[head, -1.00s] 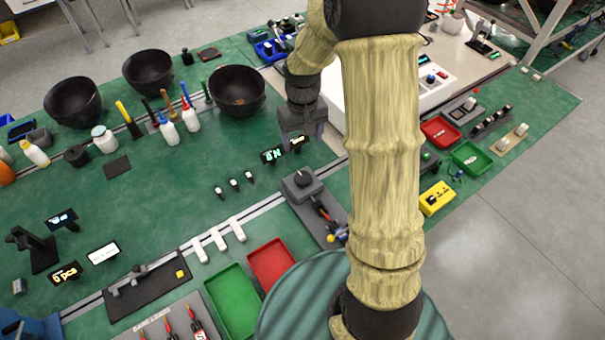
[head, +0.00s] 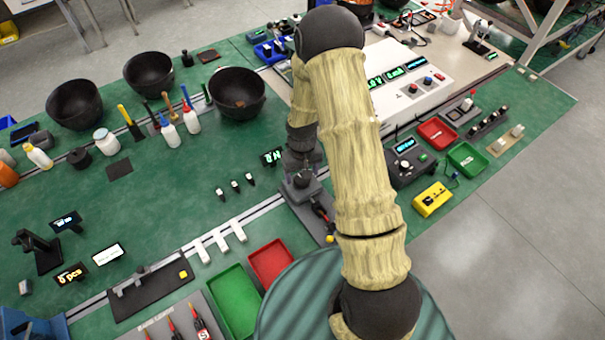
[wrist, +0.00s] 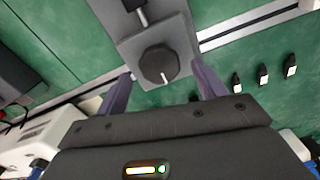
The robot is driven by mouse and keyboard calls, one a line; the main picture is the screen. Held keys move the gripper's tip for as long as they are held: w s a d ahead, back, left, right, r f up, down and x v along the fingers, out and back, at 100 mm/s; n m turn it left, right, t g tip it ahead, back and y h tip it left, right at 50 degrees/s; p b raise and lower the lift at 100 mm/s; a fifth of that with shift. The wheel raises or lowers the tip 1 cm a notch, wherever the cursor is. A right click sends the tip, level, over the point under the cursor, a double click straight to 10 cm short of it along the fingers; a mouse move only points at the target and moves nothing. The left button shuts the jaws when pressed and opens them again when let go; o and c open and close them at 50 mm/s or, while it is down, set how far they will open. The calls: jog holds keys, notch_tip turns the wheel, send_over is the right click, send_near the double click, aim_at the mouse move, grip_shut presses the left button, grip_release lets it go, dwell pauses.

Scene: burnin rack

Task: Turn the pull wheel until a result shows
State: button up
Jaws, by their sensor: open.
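The pull wheel is a dark, many-sided knob (wrist: 159,65) with a white mark on its face. It sits on a grey tester block (wrist: 188,40), which has a slide and rod toward the top of the wrist view. In the head view the wheel (head: 302,180) shows just below my wrist, on the grey block's far end. My gripper (wrist: 162,77) is open, with its two purple fingers on either side of the wheel in the wrist view. I cannot tell whether they touch it. In the head view the fingers are hard to make out.
Several small black-and-white connectors (head: 235,184) lie left of the block. A red tray (head: 271,262) and a green tray (head: 234,300) are in front. A small lit display (head: 272,157) stands behind. A dark control box (head: 412,165) is to the right.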

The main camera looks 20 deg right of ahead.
jog(key=shift+f, duration=0.75)
jog(key=shift+s+f, duration=0.1)
jog(key=shift+s, duration=0.05)
jog(key=shift+c, duration=0.4)
jog(key=c, duration=0.9)
